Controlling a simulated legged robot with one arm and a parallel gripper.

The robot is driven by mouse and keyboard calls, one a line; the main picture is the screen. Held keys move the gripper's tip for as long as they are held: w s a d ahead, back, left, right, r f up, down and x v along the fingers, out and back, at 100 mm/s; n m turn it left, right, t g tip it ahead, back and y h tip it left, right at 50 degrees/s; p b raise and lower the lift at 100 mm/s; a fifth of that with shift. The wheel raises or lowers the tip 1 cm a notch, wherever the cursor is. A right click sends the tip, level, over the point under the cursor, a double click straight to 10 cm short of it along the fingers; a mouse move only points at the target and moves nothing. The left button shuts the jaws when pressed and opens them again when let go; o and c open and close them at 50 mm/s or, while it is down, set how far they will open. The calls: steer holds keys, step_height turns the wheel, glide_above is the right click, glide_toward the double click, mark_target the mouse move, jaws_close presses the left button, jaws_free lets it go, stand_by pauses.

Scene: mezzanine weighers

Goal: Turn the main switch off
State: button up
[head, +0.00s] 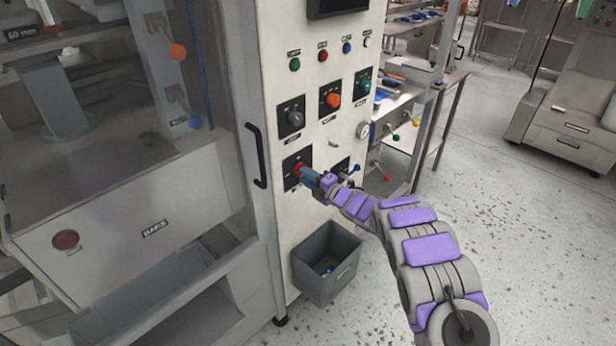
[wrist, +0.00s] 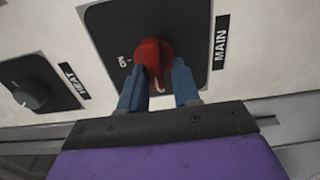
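The main switch is a red rotary knob on a black plate, low on the white control panel (head: 350,119). In the wrist view the red knob (wrist: 152,58) sits between the two blue fingers of my gripper (wrist: 160,85), beside the label MAIN (wrist: 220,42). An ON mark shows on the plate left of the knob. The fingers reach both sides of the knob; a gap seems to show beside it, and I cannot tell whether they touch it. In the head view my gripper (head: 312,178) is at the red knob (head: 298,169), partly covering it.
A black knob labelled HEAT (wrist: 32,94) is close by in the wrist view. Above are a grey knob (head: 295,118), an orange knob (head: 333,99) and a teal knob (head: 364,86). A grey bin (head: 325,277) hangs below. A door handle (head: 256,155) is left.

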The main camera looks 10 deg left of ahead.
steer(key=o, duration=0.3)
steer(key=shift+a+r, duration=0.1)
steer(key=p+v, duration=0.3)
steer(key=v, duration=1.4)
steer(key=shift+s, duration=0.1)
